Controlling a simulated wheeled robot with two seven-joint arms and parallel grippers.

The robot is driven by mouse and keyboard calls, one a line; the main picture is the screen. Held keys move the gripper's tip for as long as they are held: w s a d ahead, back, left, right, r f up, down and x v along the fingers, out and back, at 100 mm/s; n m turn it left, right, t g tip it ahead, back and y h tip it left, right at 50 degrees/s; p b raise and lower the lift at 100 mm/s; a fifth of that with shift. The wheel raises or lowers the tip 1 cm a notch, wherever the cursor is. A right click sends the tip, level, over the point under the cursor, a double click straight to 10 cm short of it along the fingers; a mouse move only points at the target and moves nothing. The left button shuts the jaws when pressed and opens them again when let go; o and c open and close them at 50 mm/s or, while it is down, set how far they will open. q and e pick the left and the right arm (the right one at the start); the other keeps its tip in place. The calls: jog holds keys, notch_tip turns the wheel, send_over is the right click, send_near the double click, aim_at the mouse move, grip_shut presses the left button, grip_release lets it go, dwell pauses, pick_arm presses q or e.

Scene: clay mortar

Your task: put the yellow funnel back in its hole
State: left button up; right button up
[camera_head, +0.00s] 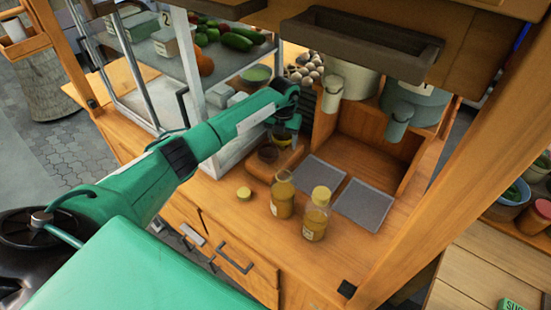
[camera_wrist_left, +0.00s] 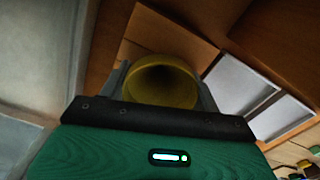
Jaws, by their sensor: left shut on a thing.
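The yellow funnel (camera_wrist_left: 160,84) is between the two fingers of my left gripper (camera_wrist_left: 160,90) in the left wrist view, its round mouth facing the camera. In the head view my left gripper (camera_head: 283,138) points down over the wooden stand (camera_head: 258,167) on the counter. A dark round opening (camera_head: 268,154) shows on this stand, just left of and below the gripper. The funnel is mostly hidden there, so I cannot tell how it sits relative to its hole. My right gripper is in neither view.
Two bottles with yellowish contents, one (camera_head: 282,198) and another (camera_head: 315,218), stand in front of the stand. A small yellow lid (camera_head: 244,194) lies left of them. Two grey mats (camera_head: 363,203) lie to the right. A glass case (camera_head: 240,120) stands behind left.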

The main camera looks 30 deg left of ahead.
pick_arm(q)
jog(key=shift+f, duration=0.2)
jog(key=o, duration=1.1)
jog(key=shift+c, duration=0.2)
jog(key=shift+r, duration=0.1)
jog(key=shift+r, duration=0.3)
notch_tip(320, 180, up, 13)
jog(key=p, duration=0.8)
